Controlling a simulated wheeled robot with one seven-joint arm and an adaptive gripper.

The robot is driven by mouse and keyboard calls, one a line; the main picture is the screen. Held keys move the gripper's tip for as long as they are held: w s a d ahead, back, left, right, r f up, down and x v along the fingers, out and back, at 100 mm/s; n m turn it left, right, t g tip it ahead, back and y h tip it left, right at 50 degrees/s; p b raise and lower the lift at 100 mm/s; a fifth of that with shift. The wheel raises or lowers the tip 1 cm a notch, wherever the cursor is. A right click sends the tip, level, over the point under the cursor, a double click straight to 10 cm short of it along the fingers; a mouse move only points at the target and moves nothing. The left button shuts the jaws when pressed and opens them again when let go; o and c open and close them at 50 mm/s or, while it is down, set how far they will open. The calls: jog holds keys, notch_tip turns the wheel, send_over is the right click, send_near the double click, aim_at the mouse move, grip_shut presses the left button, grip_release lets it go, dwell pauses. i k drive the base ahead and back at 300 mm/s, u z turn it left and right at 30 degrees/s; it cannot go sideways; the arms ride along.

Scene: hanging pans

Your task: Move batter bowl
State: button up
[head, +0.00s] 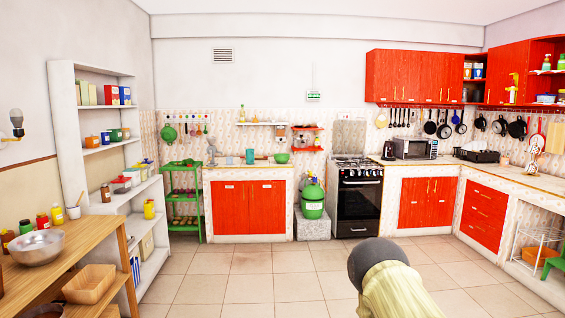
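No bowl is marked as the batter bowl, and I cannot tell which one it is. A shiny metal bowl (36,248) stands upright on the wooden table at the left edge. A square wooden bowl (89,285) sits lower, at the near left. A small green bowl (282,158) is on the far counter. The contents of these bowls are not clear from here. Part of my arm, pale yellow with a dark rounded end, shows at the bottom centre right. My gripper is not in view.
The wooden table (82,232) also bears several jars. A white shelf unit (68,150) stands behind it. A green rack (185,190), gas cylinder (312,205), stove (359,200) and red cabinets (427,203) line the back. The tiled floor (250,283) is open in the middle.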

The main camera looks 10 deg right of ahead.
aim_at(281, 158)
jog(key=i, duration=6.6)
jog(key=z, duration=0.15)
